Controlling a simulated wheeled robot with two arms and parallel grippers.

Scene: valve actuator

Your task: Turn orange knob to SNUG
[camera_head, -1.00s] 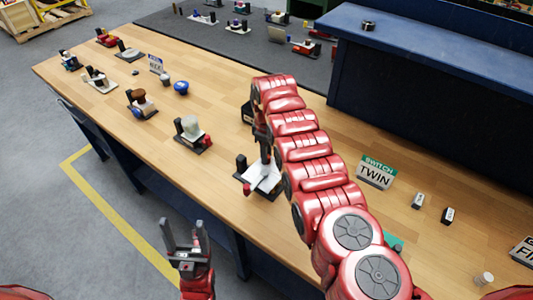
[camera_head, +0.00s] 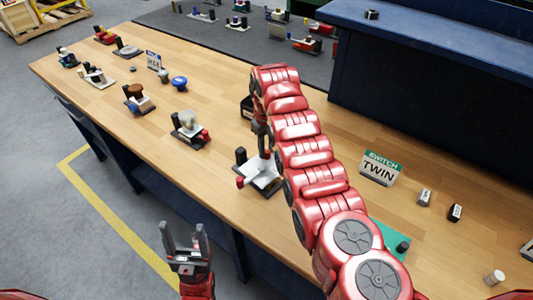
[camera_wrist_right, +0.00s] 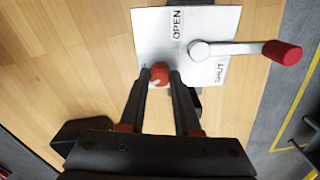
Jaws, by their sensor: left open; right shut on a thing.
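The orange knob (camera_wrist_right: 160,73) sits at the edge of a white plate (camera_wrist_right: 150,30), between my right fingertips in the right wrist view. My right gripper (camera_wrist_right: 161,78) is shut on it. A small white mark shows on the knob. The plate reads OPEN and SHUT; I see no SNUG label. A white lever (camera_wrist_right: 235,48) with a red grip (camera_wrist_right: 283,52) is mounted on the plate. In the head view, my right gripper (camera_head: 264,145) points down at this device (camera_head: 260,177), and the knob is hidden. My left gripper (camera_head: 187,247) is open and empty, in front of the table.
The wooden table (camera_head: 215,95) carries several other valve devices toward the far left, one close by (camera_head: 189,128). A TWIN sign (camera_head: 380,168) and small blocks stand to the right. A dark blue raised shelf (camera_head: 440,60) borders the back right.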

